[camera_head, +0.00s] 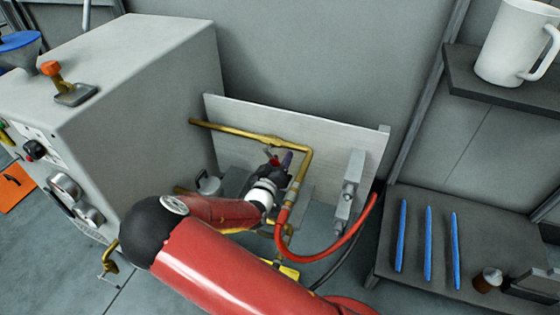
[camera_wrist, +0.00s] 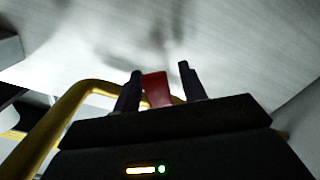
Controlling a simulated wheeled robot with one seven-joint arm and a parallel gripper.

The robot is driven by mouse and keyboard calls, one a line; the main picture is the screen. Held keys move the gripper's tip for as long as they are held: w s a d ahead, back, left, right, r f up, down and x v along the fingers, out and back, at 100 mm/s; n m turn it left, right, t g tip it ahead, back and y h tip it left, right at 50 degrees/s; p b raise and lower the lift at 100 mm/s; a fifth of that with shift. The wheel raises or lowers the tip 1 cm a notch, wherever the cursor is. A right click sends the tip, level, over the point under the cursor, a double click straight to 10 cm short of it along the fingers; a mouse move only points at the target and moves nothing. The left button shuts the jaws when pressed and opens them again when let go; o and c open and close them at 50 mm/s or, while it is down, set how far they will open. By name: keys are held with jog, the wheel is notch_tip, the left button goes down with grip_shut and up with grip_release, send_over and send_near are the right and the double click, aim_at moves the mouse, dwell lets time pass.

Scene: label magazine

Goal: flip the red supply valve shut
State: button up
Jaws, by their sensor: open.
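The red supply valve's handle shows as a red tab (camera_wrist: 156,88) between my two fingers in the wrist view. A small bit of red (camera_head: 272,160) shows beside my fingers in the head view. My gripper (camera_wrist: 160,74) is open, with one dark finger on each side of the red tab; I cannot tell whether either finger touches it. In the head view my gripper (camera_head: 279,161) is at the brass pipe, in front of the pale back panel. The valve body is mostly hidden by my gripper.
The brass pipe (camera_head: 245,132) runs along the pale panel (camera_head: 345,138) and bends down beside my gripper. A red hose (camera_head: 335,247) loops to its right. A big grey cabinet (camera_head: 150,85) stands left. A right-hand shelf (camera_head: 420,275) holds several items, including blue sticks (camera_head: 428,240).

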grip_shut()
jog(key=shift+a+f, duration=0.1)
jog(key=shift+f, duration=0.05)
dwell(0.4)
jog(key=m+b, duration=0.1)
jog(key=a+m+b, duration=0.1)
jog(key=f+m+b, duration=0.1)
jog(key=shift+w+a+b, duration=0.15)
jog(key=shift+w+b, duration=0.15)
jog(key=m+b, duration=0.1)
jog(key=a+m+b, duration=0.1)
jog(key=shift+w+a+m, duration=0.1)
jog(key=shift+w+m, duration=0.15)
jog(key=shift+m, duration=0.15)
jog(key=shift+a+m+b, duration=0.25)
jog(key=shift+m+b, duration=0.15)
jog(key=shift+m, duration=0.1)
jog(key=shift+w+r, duration=0.1)
